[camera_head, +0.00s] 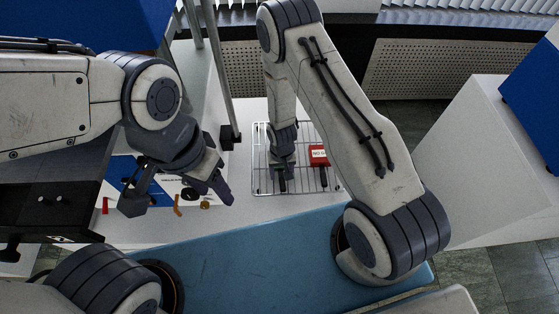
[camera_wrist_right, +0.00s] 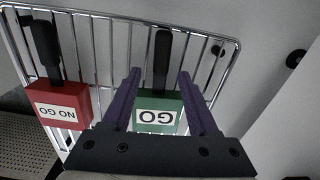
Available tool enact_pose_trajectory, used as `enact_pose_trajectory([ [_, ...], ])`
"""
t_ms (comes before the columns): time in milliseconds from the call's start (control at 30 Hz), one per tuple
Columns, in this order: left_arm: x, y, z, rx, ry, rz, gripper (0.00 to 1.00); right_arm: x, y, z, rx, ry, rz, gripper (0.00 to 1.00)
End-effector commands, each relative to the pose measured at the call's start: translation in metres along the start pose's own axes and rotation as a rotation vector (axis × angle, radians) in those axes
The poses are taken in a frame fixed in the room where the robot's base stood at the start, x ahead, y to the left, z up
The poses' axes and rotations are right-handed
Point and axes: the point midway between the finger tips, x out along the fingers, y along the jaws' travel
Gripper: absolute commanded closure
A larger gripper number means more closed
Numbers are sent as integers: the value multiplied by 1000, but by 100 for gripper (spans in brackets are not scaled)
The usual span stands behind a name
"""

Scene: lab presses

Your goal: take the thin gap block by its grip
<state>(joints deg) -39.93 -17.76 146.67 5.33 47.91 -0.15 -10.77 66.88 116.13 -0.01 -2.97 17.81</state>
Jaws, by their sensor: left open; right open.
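In the right wrist view a green block (camera_wrist_right: 158,120) marked GO, its label upside down, has a black grip (camera_wrist_right: 162,55) standing out from it. A red block (camera_wrist_right: 60,103) marked NO GO, also with a black grip, is to its left. I cannot tell by sight which block is thinner. My right gripper (camera_wrist_right: 159,78) is open, with one finger on each side of the green block and its grip, not closed on them. In the head view the right gripper (camera_head: 282,165) hides the green block. My left gripper (camera_head: 177,197) is open and empty.
Both blocks are at a wire rack (camera_head: 259,180) on the white table. The red block also shows in the head view (camera_head: 318,153). Small orange pieces (camera_head: 177,206) lie below the left gripper. A blue surface (camera_head: 260,262) is in front.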

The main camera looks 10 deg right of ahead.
Motion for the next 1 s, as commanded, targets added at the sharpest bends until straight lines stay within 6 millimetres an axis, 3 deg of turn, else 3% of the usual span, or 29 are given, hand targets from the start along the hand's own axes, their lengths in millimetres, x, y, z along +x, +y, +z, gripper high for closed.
enact_pose_trajectory([
  [367, -3, 0, 0, 1, 0, 0, 50, 11, 0, 0, -1, 1, 0, 40],
  [533, -3, 0, 0, 0, 0, 0, 50, 10, 0, 0, 0, 1, 0, 100],
  [1000, -1, 0, 0, 0, 0, 0, 50, 7, 0, -1, 0, 2, -1, 100],
])
